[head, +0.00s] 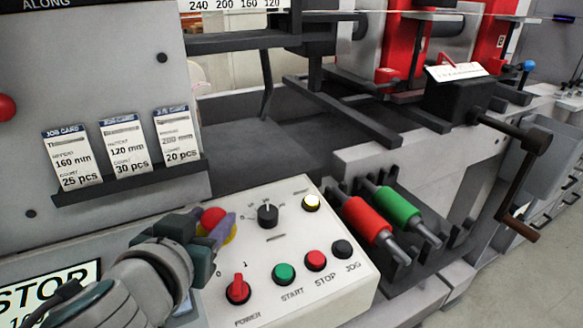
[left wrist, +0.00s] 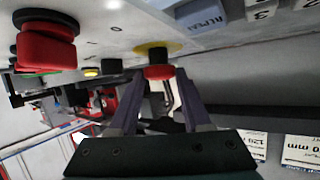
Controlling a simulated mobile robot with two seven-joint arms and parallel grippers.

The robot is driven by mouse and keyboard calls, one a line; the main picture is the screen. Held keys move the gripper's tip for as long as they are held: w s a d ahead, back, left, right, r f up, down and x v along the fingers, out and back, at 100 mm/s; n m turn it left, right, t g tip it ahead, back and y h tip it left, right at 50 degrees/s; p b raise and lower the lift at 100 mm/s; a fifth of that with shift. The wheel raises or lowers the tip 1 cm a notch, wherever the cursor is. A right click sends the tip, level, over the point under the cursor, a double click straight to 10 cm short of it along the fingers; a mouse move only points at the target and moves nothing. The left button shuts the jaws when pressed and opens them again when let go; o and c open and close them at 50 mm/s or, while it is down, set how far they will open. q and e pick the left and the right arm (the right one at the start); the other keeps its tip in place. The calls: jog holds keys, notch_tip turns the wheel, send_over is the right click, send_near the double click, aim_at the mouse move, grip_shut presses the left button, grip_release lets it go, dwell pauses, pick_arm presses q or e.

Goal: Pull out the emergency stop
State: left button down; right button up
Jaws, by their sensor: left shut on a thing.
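The emergency stop (head: 213,217) is a red button on a yellow ring, at the left end of the white control panel (head: 330,268). In the left wrist view the red button (left wrist: 159,72) is between the two fingers, below its yellow ring (left wrist: 157,47). My left gripper (head: 213,229) is shut on the emergency stop, with its purple-grey fingers on either side of the red head. The gripper hides part of the button and ring in the head view. Whether the button is pressed in or out I cannot tell. My right gripper is not in view.
A red power knob (head: 238,289) is close to my left gripper on the panel. A black dial (head: 268,214), a green start button (head: 284,273) and a red stop button (head: 316,260) are nearby. Job cards (head: 125,146) stand on a ledge behind. Red and green rollers lie right.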

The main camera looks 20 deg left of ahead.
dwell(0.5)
pick_arm(q)
jog(key=shift+d+r+p, duration=0.1)
jog(key=shift+r+p, duration=0.35)
jog(key=shift+r, duration=0.25)
jog(key=shift+c, duration=1.7)
grip_release()
jog(key=shift+s, duration=0.1)
jog(key=v, duration=0.8)
jog(key=shift+s, duration=0.2)
jog(key=shift+v, duration=0.75)
